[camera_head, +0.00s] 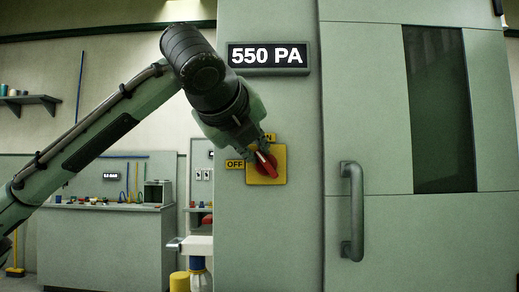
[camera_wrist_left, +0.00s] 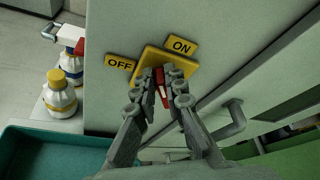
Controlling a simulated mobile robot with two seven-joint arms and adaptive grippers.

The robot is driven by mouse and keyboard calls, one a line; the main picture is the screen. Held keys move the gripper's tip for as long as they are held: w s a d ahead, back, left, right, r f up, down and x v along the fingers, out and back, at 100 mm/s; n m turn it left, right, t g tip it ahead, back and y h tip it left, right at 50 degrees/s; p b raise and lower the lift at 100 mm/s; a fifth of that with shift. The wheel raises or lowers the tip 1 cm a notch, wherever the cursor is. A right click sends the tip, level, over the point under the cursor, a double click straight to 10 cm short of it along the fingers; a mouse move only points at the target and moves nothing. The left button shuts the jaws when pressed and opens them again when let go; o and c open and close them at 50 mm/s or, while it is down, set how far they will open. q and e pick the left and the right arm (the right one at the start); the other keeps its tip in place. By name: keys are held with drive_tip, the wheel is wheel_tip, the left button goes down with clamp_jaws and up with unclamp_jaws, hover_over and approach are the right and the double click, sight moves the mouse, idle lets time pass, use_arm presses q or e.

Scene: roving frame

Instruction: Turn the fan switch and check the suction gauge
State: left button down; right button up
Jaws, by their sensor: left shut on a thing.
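The fan switch is a red knob (camera_head: 268,168) on a yellow plate (camera_head: 281,155) on the grey-green cabinet front. An OFF label (camera_head: 235,164) is left of the plate and an ON label (camera_wrist_left: 181,46) is above it. My left gripper (camera_head: 259,150) reaches in from the upper left and is shut on the red knob (camera_wrist_left: 160,82), one finger on each side. The fingers partly hide the knob, so its exact angle is hard to tell. The suction gauge (camera_head: 268,56), a dark display above the switch, reads 550 PA. My right gripper is not in view.
A vertical door handle (camera_head: 352,210) stands out right of the switch, near a dark window (camera_head: 440,110). A workbench (camera_head: 105,240) with small items is behind at left. The wrist view shows white bottles (camera_wrist_left: 60,95) and a teal bin (camera_wrist_left: 50,152) at left.

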use_arm(q)
drive_tip(key=n+h+b, duration=0.1)
drive_tip(key=n, duration=0.1)
drive_tip(key=f+n+t+h+b, duration=0.1)
drive_tip(key=n, duration=0.1)
drive_tip(key=a+f+n+t+h+b, duration=0.1)
drive_tip(key=n, duration=0.1)
drive_tip(key=shift+a+f+n+b, duration=0.1)
drive_tip(key=shift+f+n+b, duration=0.15)
drive_tip(key=shift+n+b, duration=0.15)
drive_tip(key=shift+f+n+t+h+b, duration=0.25)
drive_tip(key=shift+n+b, duration=0.2)
drive_tip(key=shift+n, duration=0.45)
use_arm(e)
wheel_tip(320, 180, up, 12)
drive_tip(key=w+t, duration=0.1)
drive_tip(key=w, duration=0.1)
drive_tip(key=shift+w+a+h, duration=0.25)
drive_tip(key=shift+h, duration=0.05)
use_arm(q)
drive_tip(key=shift+r, duration=0.1)
drive_tip(key=c, duration=1.6)
unclamp_jaws()
drive_tip(key=shift+s, duration=0.1)
